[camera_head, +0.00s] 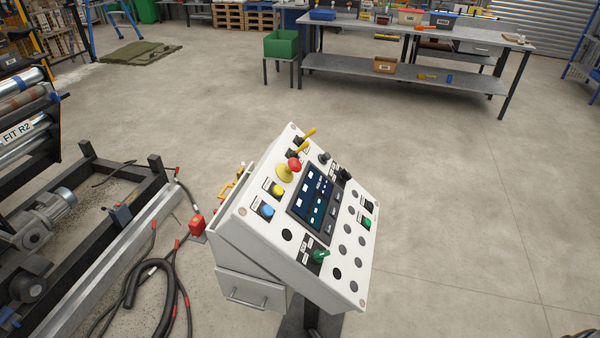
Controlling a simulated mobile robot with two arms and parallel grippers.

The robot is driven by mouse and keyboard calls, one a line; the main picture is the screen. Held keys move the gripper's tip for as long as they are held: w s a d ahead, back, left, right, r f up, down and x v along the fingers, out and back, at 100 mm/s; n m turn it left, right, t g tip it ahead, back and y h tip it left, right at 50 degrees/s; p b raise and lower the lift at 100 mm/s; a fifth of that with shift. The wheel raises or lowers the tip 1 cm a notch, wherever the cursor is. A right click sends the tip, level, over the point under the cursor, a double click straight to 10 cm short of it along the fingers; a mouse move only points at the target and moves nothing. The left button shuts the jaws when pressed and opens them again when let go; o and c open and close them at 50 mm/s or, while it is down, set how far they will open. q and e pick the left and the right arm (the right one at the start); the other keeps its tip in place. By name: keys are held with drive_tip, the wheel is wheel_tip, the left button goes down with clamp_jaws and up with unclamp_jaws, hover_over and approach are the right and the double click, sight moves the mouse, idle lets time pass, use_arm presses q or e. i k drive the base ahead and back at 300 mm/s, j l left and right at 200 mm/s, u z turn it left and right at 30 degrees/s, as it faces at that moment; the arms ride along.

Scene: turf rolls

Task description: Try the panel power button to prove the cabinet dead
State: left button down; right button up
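A white control panel (263,247) stands tilted on a dark post in the middle of the head view. A dark screen (314,197) sits at its centre and is lit with small blue and white fields. A red mushroom button on a yellow base (289,168) is near the top left. A yellow button (277,189), a blue button (266,210), a green button (366,223) and a green knob (320,256) are on the face. I cannot tell which control is the power button, as the labels are too small. Neither gripper is in view.
A machine frame with rollers (20,112) and a motor (45,222) stands at the left. A black hose (150,285) and cables lie on the floor beside it. A grey workbench (400,75) and a green bin (281,43) stand at the back. The floor right of the panel is clear.

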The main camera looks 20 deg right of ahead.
sight(278, 190)
drive_tip(key=l+u, duration=0.15)
drive_tip(key=l, duration=2.95)
